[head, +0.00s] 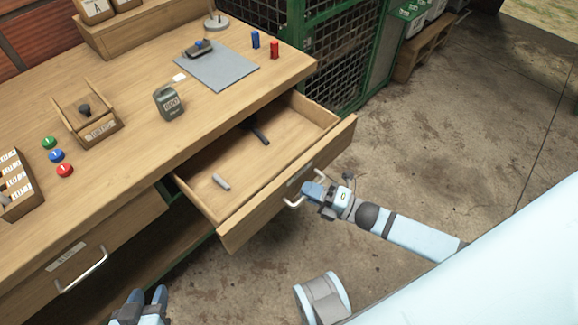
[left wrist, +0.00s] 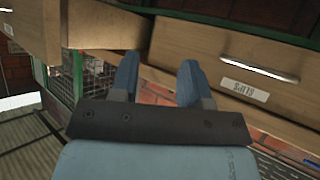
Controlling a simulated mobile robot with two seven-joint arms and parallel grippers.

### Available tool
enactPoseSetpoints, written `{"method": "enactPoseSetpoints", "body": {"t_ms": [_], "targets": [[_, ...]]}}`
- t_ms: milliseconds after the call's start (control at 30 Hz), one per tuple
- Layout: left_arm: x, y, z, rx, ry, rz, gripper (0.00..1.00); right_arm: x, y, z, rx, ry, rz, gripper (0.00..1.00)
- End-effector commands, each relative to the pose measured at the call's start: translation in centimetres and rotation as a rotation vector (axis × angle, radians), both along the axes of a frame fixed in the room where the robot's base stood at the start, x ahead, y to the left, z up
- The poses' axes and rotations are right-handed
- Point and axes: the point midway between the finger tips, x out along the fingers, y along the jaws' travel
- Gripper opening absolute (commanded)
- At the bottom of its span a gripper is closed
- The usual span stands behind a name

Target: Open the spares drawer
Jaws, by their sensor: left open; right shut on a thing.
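The spares drawer (head: 203,199) under the right part of the bench stands well pulled out; its label is too small to read. Inside lie a small grey piece (head: 221,182) and a dark tool-like piece (head: 257,133). My right gripper (head: 308,192) is shut on the metal handle (head: 293,203) at the drawer's front. My left gripper (head: 143,300) is low, in front of the bench at the bottom edge of the head view. It is open and empty, and its two parted fingers show in the left wrist view (left wrist: 157,80).
A closed drawer (left wrist: 235,62) labelled SLIPS with a metal handle (left wrist: 260,71) is at the left; it also shows in the head view (head: 110,235). The benchtop (head: 120,100) holds a mat, a meter, trays and coloured buttons. Concrete floor (head: 450,150) is clear at right.

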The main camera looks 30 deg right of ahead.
Motion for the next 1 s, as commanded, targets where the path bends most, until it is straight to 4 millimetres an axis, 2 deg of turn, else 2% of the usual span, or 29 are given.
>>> {"method": "enactPoseSetpoints", "body": {"t_ms": [33,200,400,600,933,967,1000], "targets": [[0.0,0.1,0.4,0.004,0.003,0.001,0.43,-1.3,-0.4,0.3,0.001,0.003,0.000,0.00],[-0.1,0.2,0.4,0.015,0.014,0.002,0.43,-4.2,-1.5,0.2,0.000,0.003,-0.001,0.00],[-0.1,0.4,0.4,0.023,0.019,0.003,0.43,-6.2,-2.2,0.1,0.000,-0.001,0.000,0.00],[-0.1,0.4,0.4,0.025,0.020,0.004,0.43,-6.9,-2.5,0.0,0.000,-0.001,0.000,0.00],[-0.2,0.4,0.2,0.026,0.022,0.004,0.43,-7.0,-2.5,0.0,0.001,-0.002,0.000,0.00],[-0.2,0.4,0.2,0.026,0.022,0.004,0.43,-7.0,-2.5,0.0,0.001,-0.002,0.000,0.15],[-0.2,0.4,0.2,0.026,0.022,0.004,0.43,-7.0,-2.5,0.0,0.001,-0.002,0.000,0.22]]}}
